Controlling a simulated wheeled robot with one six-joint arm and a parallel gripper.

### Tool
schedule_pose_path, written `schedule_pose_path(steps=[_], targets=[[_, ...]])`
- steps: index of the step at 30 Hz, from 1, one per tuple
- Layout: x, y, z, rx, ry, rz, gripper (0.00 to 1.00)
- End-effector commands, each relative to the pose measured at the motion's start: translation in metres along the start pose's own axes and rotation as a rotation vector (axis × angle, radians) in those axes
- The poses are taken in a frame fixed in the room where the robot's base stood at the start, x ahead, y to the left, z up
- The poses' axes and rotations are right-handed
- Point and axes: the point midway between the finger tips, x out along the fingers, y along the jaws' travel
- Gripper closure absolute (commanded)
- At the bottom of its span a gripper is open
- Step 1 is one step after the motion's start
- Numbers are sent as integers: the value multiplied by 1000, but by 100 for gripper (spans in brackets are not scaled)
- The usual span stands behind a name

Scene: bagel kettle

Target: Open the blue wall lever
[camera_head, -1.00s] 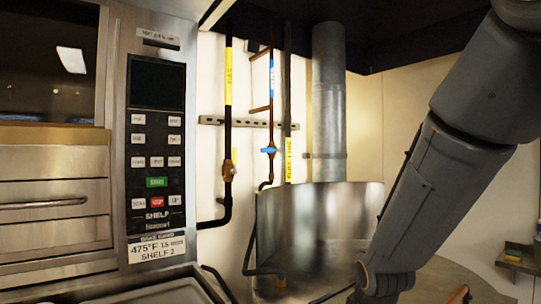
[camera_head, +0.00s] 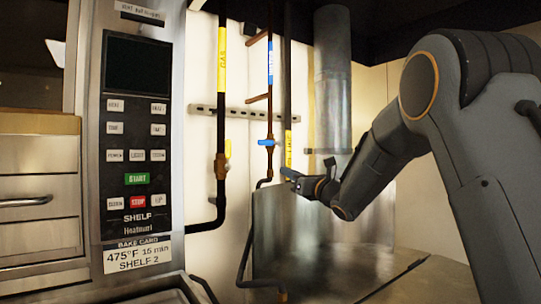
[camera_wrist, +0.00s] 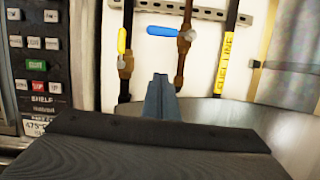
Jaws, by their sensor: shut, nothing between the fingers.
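The blue wall lever (camera_head: 266,143) is a small handle on a brass valve on the copper-coloured pipe with a blue label. It lies level, crosswise to its upright pipe. In the wrist view the blue lever (camera_wrist: 161,31) points left from its valve, above and just beyond my fingertips. My gripper (camera_head: 290,175) is to the right of the lever and a little lower in the head view. In the wrist view my gripper (camera_wrist: 160,80) shows its fingers together and empty, apart from the lever.
A yellow lever (camera_wrist: 121,41) on the gas pipe (camera_head: 221,120) stands left of the blue one. A pipe with a yellow label (camera_wrist: 228,55) is to the right. The steel kettle (camera_head: 300,235) is below my arm. The oven control panel (camera_head: 138,130) is at left.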

Motion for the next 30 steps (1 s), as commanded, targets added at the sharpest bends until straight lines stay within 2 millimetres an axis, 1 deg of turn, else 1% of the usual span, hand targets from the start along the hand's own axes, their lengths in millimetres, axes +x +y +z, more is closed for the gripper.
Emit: schedule_pose_path(steps=[3, 12, 16, 20, 30], targets=[[2, 4, 3, -36, -13, 17, 100], [3, 3, 3, -35, -12, 16, 100], [12, 3, 4, -34, -11, 15, 100], [31, 3, 5, -34, -11, 15, 100], [96, 4, 6, -33, -11, 14, 100]])
